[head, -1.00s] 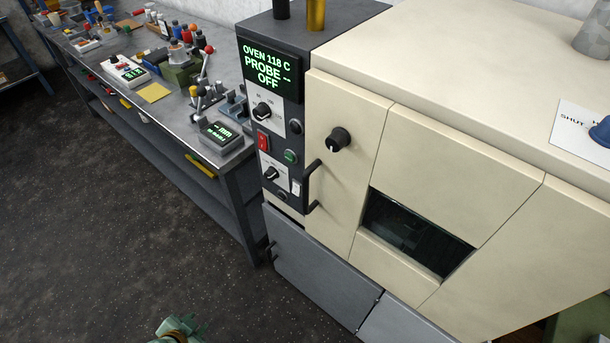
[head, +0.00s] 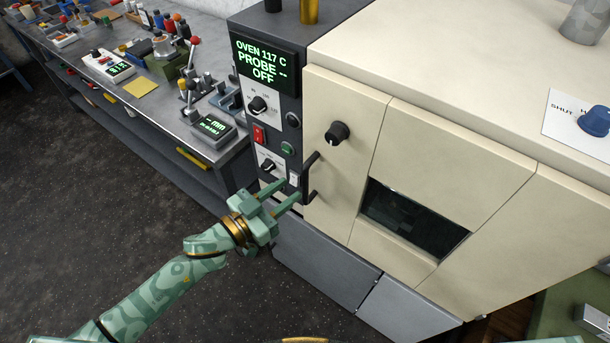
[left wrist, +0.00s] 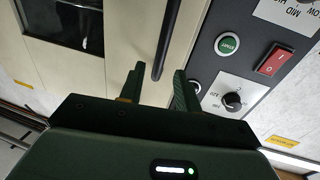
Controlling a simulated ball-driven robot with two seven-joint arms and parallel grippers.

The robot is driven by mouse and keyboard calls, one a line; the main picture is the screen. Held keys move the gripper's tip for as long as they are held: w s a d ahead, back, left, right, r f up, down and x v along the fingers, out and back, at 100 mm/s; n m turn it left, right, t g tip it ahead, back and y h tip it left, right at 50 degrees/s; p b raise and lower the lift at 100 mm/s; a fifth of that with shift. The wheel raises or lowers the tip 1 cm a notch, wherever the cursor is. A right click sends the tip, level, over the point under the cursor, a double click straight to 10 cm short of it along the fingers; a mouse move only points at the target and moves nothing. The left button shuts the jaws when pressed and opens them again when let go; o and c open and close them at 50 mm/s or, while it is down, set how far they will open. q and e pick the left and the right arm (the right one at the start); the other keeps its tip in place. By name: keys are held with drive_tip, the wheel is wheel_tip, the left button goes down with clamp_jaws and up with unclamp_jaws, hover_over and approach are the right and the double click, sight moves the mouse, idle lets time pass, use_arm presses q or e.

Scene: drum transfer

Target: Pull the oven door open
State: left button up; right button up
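The oven door (head: 448,181) is cream-coloured with a small dark window (head: 412,218) and looks closed. Its handle (head: 309,180) is a dark upright bar at the door's left side, beside the control panel. My left gripper (head: 291,189) is open, its two fingers pointing at the handle's lower part. In the left wrist view the handle bar (left wrist: 166,42) comes down between the two finger tips (left wrist: 159,82), with space visible on both sides. I cannot tell how deep the bar sits between them. My right gripper is not in view.
The dark control panel (head: 267,105) with knobs, a red switch and a lit display reading 117 C stands left of the handle. A round black knob (head: 336,134) sits above the handle. A cluttered workbench (head: 165,105) runs along the left. The floor (head: 100,240) in front is clear.

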sight(303, 180)
use_arm(q)
drive_tip(key=x, duration=0.6)
drive_tip(key=shift+w+d, duration=0.15)
drive_tip(key=shift+d, duration=0.1)
clamp_jaws()
